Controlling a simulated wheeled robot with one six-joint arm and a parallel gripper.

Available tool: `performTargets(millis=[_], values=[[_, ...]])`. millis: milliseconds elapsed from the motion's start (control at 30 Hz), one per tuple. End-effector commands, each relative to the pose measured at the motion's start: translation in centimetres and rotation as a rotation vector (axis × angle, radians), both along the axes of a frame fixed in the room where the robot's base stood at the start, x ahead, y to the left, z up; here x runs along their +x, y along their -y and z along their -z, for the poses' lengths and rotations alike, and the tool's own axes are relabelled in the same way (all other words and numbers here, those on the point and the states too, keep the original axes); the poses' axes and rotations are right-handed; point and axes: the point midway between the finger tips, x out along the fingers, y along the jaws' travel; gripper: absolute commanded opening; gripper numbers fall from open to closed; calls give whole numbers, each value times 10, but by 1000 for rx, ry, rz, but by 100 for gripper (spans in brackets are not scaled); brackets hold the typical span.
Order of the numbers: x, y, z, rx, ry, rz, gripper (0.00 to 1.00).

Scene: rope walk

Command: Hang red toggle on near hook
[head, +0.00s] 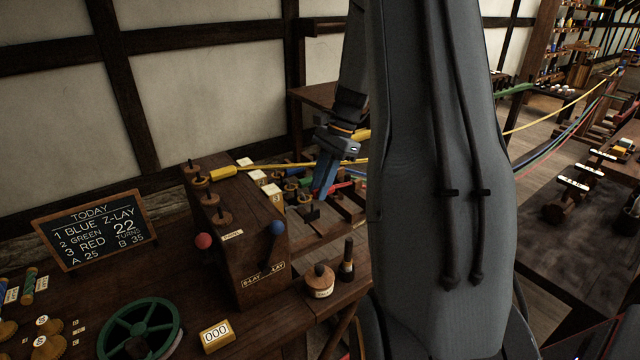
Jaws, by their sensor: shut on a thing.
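My gripper (322,193) points down over the low rack behind the wooden hook box (250,270). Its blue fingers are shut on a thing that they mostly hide. A red strand (342,187) shows right beside the fingertips, so the held thing appears to be the red toggle; its body is not clear. Several hooks (222,216) stand in a row along the box's top left edge, the nearest at its front end. A yellow toggle (223,172) with its yellow strand is at a hook towards the far end. The gripper is right of the hooks, apart from them.
The box carries a red knob (203,240) and a blue knob (277,228). A chalkboard (95,230), a green wheel (140,330) and a counter (216,335) are on the bench. Bottles (319,281) stand right of the box. Coloured strands stretch off to the right.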

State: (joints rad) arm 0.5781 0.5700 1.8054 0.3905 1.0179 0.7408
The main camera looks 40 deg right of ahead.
Motion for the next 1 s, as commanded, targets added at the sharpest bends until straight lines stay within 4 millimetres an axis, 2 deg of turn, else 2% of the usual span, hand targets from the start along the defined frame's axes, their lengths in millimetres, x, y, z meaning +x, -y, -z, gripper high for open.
performTargets(millis=[933,967,1000], values=[[0,0,2,0,0,0,3],[0,0,2,0,0,0,23],[0,0,2,0,0,0,30]])
